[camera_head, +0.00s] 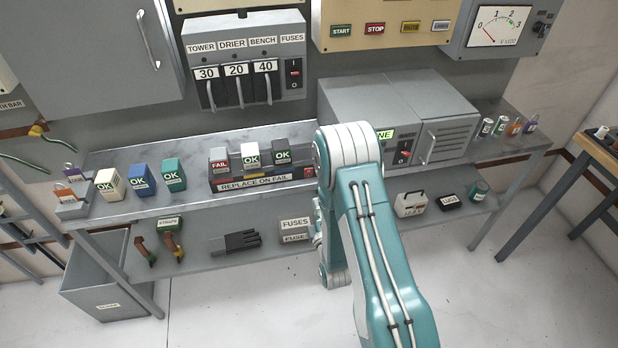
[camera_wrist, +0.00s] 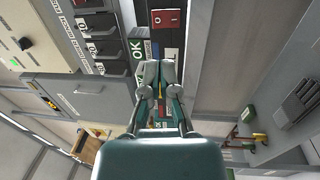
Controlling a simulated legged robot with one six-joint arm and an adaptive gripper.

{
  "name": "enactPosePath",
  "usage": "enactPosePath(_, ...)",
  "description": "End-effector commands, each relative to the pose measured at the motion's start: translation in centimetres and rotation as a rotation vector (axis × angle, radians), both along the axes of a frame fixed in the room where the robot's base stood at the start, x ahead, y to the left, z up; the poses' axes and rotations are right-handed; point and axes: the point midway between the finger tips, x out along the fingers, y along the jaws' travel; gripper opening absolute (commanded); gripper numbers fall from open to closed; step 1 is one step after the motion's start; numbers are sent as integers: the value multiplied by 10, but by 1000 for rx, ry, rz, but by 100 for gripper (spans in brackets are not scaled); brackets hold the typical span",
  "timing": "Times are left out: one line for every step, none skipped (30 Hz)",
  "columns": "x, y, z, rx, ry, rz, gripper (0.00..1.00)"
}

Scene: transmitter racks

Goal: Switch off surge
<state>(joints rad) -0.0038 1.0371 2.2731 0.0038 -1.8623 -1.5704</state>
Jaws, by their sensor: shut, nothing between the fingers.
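The unit with the label "REPLACE ON FAIL" (camera_head: 254,184) sits on the upper shelf. It carries one FAIL module (camera_head: 219,160) and two OK modules (camera_head: 251,156). A small red switch (camera_head: 309,172) is at its right end. I take this for the surge unit, but no surge label is readable. The red switch shows at the top of the wrist view (camera_wrist: 166,18), above an OK module (camera_wrist: 137,48). My gripper (camera_wrist: 158,68) is shut and empty. In that view its tips overlap the unit, below the switch; contact cannot be told. My arm hides the gripper in the head view.
The fuse panel (camera_head: 244,65) with three levers and its own red switch hangs above. A grey vented box (camera_head: 440,125) stands right of my arm. Loose OK modules (camera_head: 142,181) stand left.

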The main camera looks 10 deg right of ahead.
Motion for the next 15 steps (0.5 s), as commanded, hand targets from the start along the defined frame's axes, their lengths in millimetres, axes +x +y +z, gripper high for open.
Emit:
enactPosePath(10,0,3,0,-5,0,0)
enactPosePath(16,0,3,0,-5,0,0)
enactPosePath(23,0,4,0,-4,0,0)
enactPosePath(29,0,5,0,-5,0,0)
enactPosePath(34,0,6,0,-5,0,0)
enactPosePath(42,0,6,0,-4,0,0)
enactPosePath(47,0,7,0,-5,0,0)
enactPosePath(53,0,8,0,-4,0,0)
enactPosePath(60,0,9,0,-4,0,0)
enactPosePath(65,0,9,0,-3,0,0)
enactPosePath(70,0,10,0,-4,0,0)
enactPosePath(76,0,10,0,-3,0,0)
enactPosePath(80,0,11,0,-3,0,0)
enactPosePath(84,0,11,0,-2,0,0)
enactPosePath(88,0,11,0,-2,0,0)
